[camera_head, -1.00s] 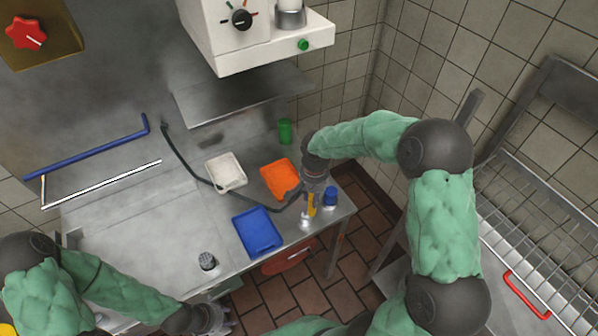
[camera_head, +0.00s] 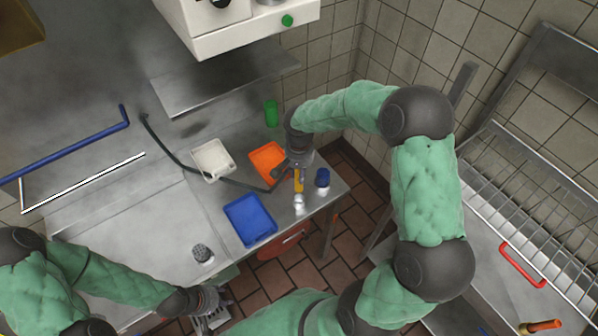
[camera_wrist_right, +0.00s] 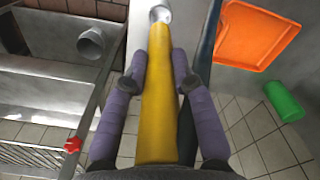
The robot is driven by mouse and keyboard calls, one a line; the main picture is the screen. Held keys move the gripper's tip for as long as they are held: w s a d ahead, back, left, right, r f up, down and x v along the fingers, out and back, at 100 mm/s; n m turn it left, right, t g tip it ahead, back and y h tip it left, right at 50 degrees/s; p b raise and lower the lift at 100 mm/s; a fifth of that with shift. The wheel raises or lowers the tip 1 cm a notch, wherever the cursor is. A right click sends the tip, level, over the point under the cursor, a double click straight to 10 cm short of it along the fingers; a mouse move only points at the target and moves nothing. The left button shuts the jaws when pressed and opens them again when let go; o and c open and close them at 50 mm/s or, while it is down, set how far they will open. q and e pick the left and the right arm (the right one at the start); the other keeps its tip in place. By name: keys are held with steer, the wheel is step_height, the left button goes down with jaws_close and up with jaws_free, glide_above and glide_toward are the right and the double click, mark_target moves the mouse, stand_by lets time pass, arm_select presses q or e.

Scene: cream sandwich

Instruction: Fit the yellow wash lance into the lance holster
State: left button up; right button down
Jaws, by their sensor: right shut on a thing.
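The yellow wash lance (camera_head: 298,181) is in my right gripper (camera_head: 299,170), over the right end of the steel counter. In the right wrist view, the lance (camera_wrist_right: 157,105) lies lengthwise between both fingers of the right gripper (camera_wrist_right: 159,72), which is shut on it. A silver end (camera_wrist_right: 160,14) shows at its far tip. A short open grey tube (camera_wrist_right: 92,42), apart from the lance and to its left, looks like the lance holster; I cannot tell it surely in the head view. My left gripper (camera_head: 208,309) is low at the counter's front edge, with fingers apparently spread and empty.
A black hose (camera_head: 172,155) curves across the counter to my right gripper. An orange tray (camera_head: 266,158), a blue tray (camera_head: 249,219), a white tray (camera_head: 212,160), a blue-capped pot (camera_head: 322,178) and a green cylinder (camera_head: 271,113) stand nearby. A wire rack (camera_head: 520,200) is at right.

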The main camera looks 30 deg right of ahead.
mark_target(299, 189)
steer(key=shift+w+f+b, duration=0.1)
steer(key=shift+f+b, duration=1.6)
steer(key=shift+f, duration=0.7)
steer(key=shift+b, duration=0.4)
steer(key=shift+f+b, duration=2)
steer(key=shift+f, duration=0.55)
steer(key=c, duration=0.9)
jaws_free()
steer(key=shift+c, duration=0.2)
steer(key=shift+r, duration=0.1)
step_height(299, 189, up, 12)
